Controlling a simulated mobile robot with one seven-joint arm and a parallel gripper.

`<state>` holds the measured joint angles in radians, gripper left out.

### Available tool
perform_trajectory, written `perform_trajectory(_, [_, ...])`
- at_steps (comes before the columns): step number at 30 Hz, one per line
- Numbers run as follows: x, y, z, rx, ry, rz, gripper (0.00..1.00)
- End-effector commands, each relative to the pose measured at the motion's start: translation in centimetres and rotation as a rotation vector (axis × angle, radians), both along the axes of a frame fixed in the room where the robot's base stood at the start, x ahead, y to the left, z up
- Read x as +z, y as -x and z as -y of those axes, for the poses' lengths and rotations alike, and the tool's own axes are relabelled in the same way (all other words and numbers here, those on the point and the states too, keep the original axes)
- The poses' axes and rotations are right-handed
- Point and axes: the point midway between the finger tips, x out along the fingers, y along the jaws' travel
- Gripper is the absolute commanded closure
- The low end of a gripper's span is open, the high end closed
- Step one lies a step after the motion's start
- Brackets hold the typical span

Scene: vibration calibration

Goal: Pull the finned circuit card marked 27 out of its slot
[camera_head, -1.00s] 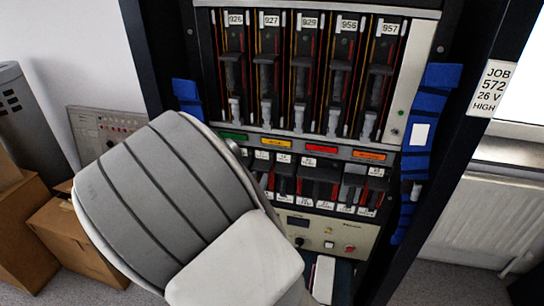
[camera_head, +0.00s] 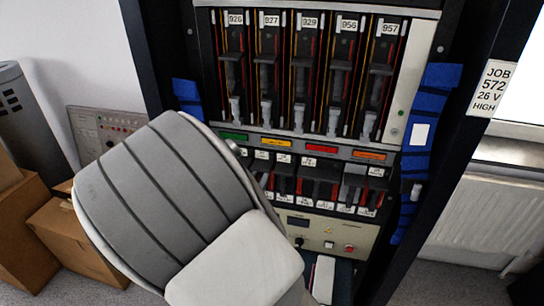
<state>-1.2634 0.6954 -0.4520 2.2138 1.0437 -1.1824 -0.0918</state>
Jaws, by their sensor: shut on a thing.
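The lower row of finned cards (camera_head: 318,178) sits in the rack, below the coloured strips. Its small white labels are too blurred to read, so I cannot tell which card is marked 27. My large grey and white arm link covers the left part of this row. My gripper is hidden behind the link, and I cannot see its fingers or anything in them. A small grey part of my arm shows at the link's right edge, beside the row.
An upper row of tall modules (camera_head: 305,75) has labels such as 926, 929, 956 and 957. A control panel (camera_head: 330,232) lies below the lower row. Blue straps (camera_head: 428,105) hang on the right. Cardboard boxes (camera_head: 78,238) and a radiator (camera_head: 478,220) flank the rack.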

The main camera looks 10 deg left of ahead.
Motion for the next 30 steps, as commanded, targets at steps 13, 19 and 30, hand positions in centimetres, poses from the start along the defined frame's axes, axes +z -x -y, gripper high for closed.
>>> perform_trajectory(13, [0.1,0.2,0.0,0.000,-0.001,0.002,1.00])
perform_trajectory(19, [0.1,0.6,-0.1,0.000,-0.001,0.002,1.00])
perform_trajectory(30, [0.1,1.2,-0.1,0.000,-0.001,0.002,1.00])
